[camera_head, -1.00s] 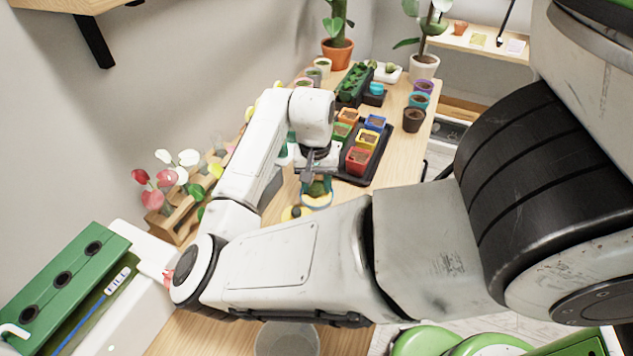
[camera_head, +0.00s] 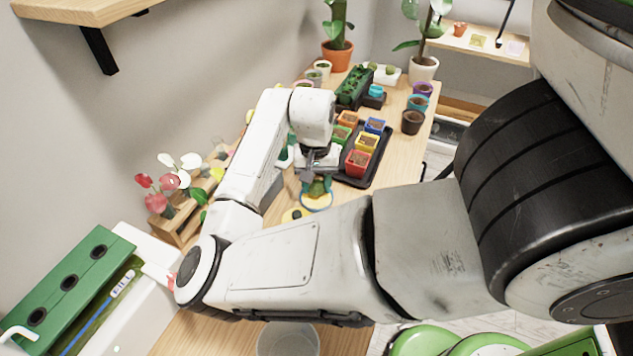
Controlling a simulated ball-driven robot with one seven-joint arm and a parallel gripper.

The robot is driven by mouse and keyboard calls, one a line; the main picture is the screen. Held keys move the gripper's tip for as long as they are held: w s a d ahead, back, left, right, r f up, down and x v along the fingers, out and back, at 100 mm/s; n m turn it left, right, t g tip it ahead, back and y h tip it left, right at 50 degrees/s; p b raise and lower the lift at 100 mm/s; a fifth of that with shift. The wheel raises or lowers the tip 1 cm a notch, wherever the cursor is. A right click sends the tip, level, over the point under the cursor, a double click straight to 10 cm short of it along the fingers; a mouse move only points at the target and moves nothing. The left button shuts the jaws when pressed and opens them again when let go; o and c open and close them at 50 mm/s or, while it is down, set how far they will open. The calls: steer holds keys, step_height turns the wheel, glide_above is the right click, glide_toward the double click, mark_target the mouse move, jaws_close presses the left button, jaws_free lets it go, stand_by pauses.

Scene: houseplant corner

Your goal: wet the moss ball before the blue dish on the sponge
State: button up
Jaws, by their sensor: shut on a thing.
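My gripper (camera_head: 317,176) points down over the near-middle part of the table and is shut on a small green and teal thing (camera_head: 317,187), largely hidden by the fingers. I cannot tell whether this is the moss ball. Directly below it is a round, blue-rimmed dish (camera_head: 316,207) with a pale yellow inside. I cannot tell whether the held thing touches the dish. A turquoise thing (camera_head: 376,90) sits on a dark block farther back. No sponge is clearly recognizable.
A black tray (camera_head: 383,155) with colored pots stands right of my gripper. A dark pot (camera_head: 412,121) is near the table's right edge. A wooden flower rack (camera_head: 179,229) stands left, by the wall. A clear cup (camera_head: 287,341) is at the near edge.

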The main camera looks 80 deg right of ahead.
mark_target(317, 181)
steer(key=shift+r+p, duration=2.5)
steer(key=shift+r, duration=0.4)
steer(key=shift+f, duration=0.15)
steer(key=shift+f+b, duration=0.75)
steer(key=shift+b, duration=0.15)
steer(key=shift+r, duration=0.1)
